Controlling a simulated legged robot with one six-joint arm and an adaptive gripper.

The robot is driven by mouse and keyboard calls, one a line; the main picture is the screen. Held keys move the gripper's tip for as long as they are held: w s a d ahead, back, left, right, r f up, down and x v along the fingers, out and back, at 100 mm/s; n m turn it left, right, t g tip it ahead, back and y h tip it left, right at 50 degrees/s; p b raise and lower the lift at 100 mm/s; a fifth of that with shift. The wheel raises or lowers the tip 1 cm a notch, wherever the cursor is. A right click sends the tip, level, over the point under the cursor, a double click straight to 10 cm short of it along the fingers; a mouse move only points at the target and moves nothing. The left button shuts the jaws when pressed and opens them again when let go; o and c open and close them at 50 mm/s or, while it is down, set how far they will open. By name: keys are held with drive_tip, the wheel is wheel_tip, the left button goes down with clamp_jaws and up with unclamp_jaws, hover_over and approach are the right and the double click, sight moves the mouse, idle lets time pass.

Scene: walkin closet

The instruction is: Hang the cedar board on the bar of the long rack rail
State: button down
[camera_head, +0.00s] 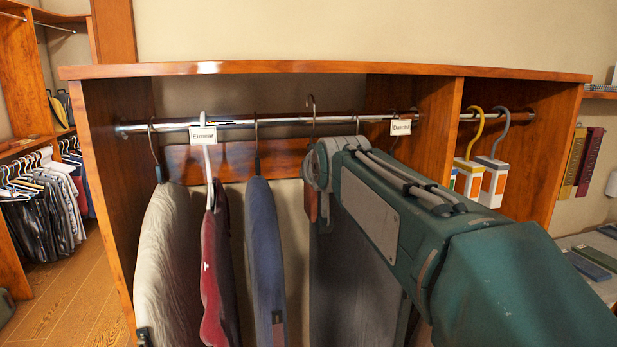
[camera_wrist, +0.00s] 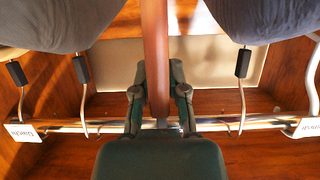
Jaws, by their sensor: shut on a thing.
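The cedar board (camera_wrist: 155,50) is a narrow red-brown piece, seen edge-on between my fingers in the wrist view. In the head view only a sliver of the board (camera_head: 311,205) shows beside my gripper (camera_head: 318,172), and my arm hides the rest. My gripper (camera_wrist: 158,95) is shut on the board. A thin hook (camera_head: 311,103) rises above the gripper at the long rack rail (camera_head: 275,122). Its curved top is higher than the bar; I cannot tell if it rests on it. The rail (camera_wrist: 70,126) also crosses low in the wrist view.
Grey-beige (camera_head: 168,260), red (camera_head: 220,270) and blue (camera_head: 265,250) garments hang left of the board. A dark grey garment (camera_head: 350,285) hangs behind my arm. Name tags (camera_head: 203,134) (camera_head: 401,127) hang on the bar. A divider (camera_head: 437,125) separates the right bay, with orange-white hangers (camera_head: 494,185).

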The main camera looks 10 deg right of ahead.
drive_tip(key=shift+f+x, duration=0.25)
drive_tip(key=shift+x, duration=1.2)
drive_tip(key=shift+f+x, duration=0.2)
drive_tip(key=shift+x, duration=1.25)
drive_tip(key=shift+s, duration=0.15)
drive_tip(key=c, duration=0.6)
unclamp_jaws()
